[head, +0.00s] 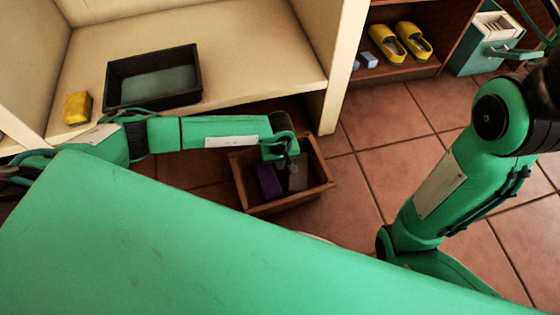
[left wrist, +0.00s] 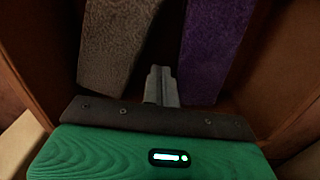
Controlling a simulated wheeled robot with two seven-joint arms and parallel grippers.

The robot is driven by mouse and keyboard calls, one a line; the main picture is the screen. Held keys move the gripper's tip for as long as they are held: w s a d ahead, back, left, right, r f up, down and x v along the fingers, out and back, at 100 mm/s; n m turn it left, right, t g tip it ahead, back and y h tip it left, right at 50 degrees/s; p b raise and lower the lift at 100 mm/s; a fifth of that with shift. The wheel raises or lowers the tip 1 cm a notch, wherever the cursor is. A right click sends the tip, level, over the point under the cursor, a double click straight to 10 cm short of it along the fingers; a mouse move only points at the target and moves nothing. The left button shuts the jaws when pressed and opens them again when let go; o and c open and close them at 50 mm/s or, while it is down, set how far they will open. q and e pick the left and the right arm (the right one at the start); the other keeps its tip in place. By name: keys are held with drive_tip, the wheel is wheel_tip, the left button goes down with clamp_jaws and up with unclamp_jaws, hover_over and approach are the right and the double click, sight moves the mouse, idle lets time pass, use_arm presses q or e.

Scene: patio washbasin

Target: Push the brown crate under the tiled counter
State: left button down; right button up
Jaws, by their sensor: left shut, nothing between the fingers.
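The brown crate (head: 300,201) is an open wooden box on the tiled floor, in front of the dark space below the cream counter unit (head: 255,70). I cannot see tiles on that unit. A purple block (head: 268,181) and a grey-brown block (head: 297,172) stand in the crate. My left gripper (head: 291,157) reaches down over the crate. In the left wrist view its closed fingers (left wrist: 162,85) point into the crate between the grey-brown block (left wrist: 112,45) and the purple block (left wrist: 212,50), with nothing held. My right arm shows at the right, but its gripper is hidden.
A black tray (head: 110,88) and a yellow sponge (head: 77,107) sit on the cream ledge. The unit's upright panel (head: 335,95) stands just right of the crate. Yellow clogs (head: 400,43) are on a brown shelf behind. Terracotta floor (head: 385,115) is clear right of the crate.

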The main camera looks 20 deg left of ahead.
use_arm(q)
drive_tip(key=w+a, duration=0.1)
drive_tip(key=w+b, duration=0.1)
drive_tip(key=shift+w+a+r, duration=0.1)
drive_tip(key=shift+w+a, duration=0.25)
drive_tip(key=shift+w, duration=0.05)
drive_tip(key=shift+w+a+r, duration=0.15)
drive_tip(key=shift+w, duration=0.05)
drive_tip(key=w+a, duration=0.1)
drive_tip(key=w+a+b, duration=0.1)
drive_tip(key=w, duration=0.1)
idle(0.3)
